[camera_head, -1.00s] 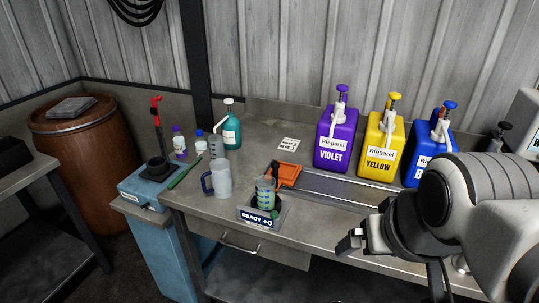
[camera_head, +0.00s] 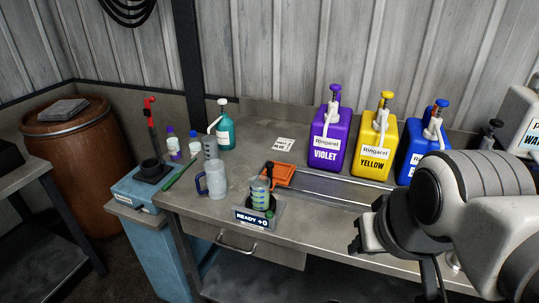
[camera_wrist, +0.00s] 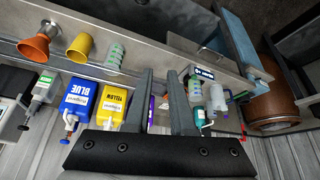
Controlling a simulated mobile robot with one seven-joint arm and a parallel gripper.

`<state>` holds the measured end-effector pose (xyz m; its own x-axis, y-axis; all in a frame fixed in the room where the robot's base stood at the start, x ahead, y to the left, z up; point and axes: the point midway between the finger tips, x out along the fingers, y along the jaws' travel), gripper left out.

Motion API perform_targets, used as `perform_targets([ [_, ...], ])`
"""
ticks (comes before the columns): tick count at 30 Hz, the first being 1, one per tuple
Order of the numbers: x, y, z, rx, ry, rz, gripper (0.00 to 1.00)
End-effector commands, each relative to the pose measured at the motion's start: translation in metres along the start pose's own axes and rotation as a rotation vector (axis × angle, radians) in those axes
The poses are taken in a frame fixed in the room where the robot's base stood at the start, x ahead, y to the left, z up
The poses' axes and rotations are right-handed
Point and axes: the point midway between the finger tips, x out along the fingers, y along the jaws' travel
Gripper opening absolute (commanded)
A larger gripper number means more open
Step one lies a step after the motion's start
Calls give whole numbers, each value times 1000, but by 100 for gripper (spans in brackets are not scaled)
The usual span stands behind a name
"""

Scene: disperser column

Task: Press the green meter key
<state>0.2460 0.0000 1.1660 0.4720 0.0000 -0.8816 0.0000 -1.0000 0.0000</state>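The meter (camera_head: 258,222) stands at the front edge of the bench, its display reading "READY +0". The green meter key (camera_head: 270,213) is a small round green knob at its right side, below a clear cup with green bands (camera_head: 260,195). The display also shows, upside down, in the wrist view (camera_wrist: 204,73). My gripper (camera_wrist: 160,72) has its two fingers apart with nothing between them. In the head view my gripper (camera_head: 362,235) is right of the meter, apart from it, and partly hidden by my arm.
Violet (camera_head: 325,140), yellow (camera_head: 372,148) and blue (camera_head: 414,152) pump jugs stand at the back right. A clear jug (camera_head: 213,181) is left of the meter, an orange tray (camera_head: 283,175) behind it. A red-handled press (camera_head: 152,150) stands at the left.

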Motion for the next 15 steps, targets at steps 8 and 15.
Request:
perform_targets([
  [8,0,0,0,0,0,0,0],
  [15,0,0,0,0,0,0,0],
])
